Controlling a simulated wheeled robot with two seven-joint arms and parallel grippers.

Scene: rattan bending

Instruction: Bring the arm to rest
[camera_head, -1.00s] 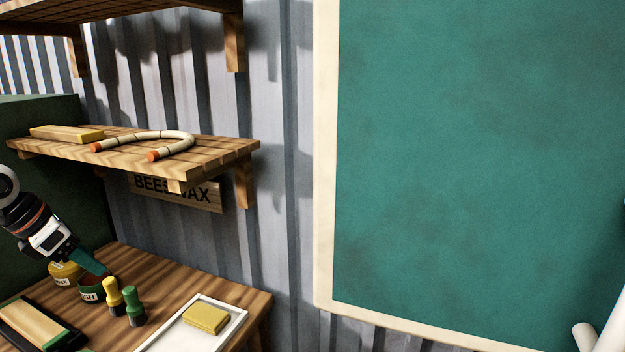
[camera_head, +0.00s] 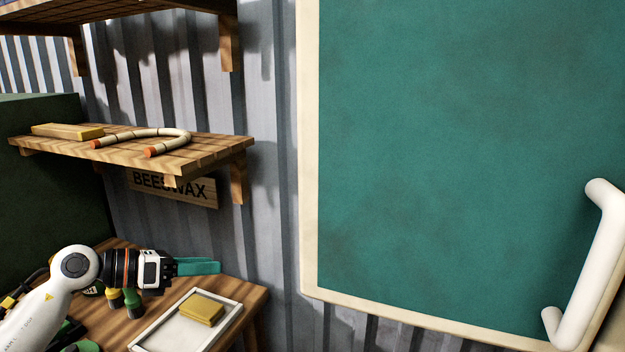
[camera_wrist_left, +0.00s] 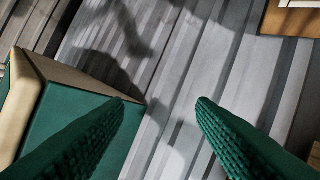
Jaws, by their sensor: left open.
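My left arm comes in from the lower left in the head view. Its gripper (camera_head: 198,266) points right, above the wooden workbench (camera_head: 255,297). In the left wrist view its two green ribbed fingers (camera_wrist_left: 172,108) stand wide apart with nothing between them. Beyond them is the grey corrugated wall (camera_wrist_left: 165,60). My right gripper is not in view.
A white tray (camera_head: 150,336) with a yellow block (camera_head: 201,309) lies on the bench just below the gripper. A shelf (camera_head: 215,156) above holds a bent rattan piece (camera_head: 185,135). A green panel (camera_head: 450,150) with a white handle (camera_head: 595,265) fills the right.

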